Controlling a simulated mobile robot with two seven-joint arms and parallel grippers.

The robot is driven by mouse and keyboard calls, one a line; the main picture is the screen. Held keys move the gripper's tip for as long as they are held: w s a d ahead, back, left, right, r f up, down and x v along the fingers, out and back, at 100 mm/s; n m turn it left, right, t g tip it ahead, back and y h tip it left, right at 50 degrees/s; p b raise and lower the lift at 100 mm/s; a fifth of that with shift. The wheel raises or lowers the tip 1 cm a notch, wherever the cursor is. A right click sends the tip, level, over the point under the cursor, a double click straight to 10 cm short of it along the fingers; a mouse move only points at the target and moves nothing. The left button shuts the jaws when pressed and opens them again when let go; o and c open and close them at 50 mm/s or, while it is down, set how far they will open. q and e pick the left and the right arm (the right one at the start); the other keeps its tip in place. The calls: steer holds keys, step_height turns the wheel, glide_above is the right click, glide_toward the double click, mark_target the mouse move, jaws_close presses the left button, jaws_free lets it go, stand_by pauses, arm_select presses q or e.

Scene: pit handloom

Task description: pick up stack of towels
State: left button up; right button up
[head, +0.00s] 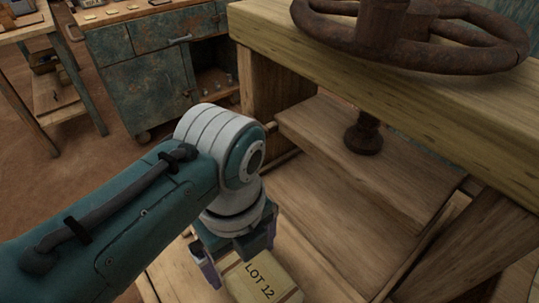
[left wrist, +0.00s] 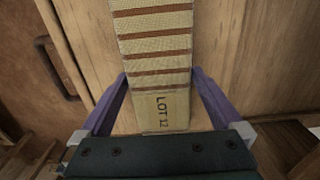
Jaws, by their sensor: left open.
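The stack of towels (head: 264,284), cream with reddish-brown stripes and marked LOT 12, lies on a wooden surface at the bottom of the head view, partly hidden by my left gripper (head: 238,258). In the left wrist view the stack (left wrist: 157,60) runs up the middle, its marked end nearest. My left gripper (left wrist: 160,78) is open there, with one purple finger on each side of the stack. I cannot tell whether the fingers touch it. My right gripper is not in view.
A heavy wooden beam (head: 420,90) with a rusty wheel (head: 400,45) above it stands to the right. Wooden boards (head: 350,170) lie below it. A worn teal cabinet (head: 150,80) and a wooden table (head: 25,30) stand at the back left.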

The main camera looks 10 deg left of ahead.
arm_select(q)
steer(key=shift+f, duration=0.7)
steer(key=c, duration=1.2)
steer(key=shift+r, duration=0.1)
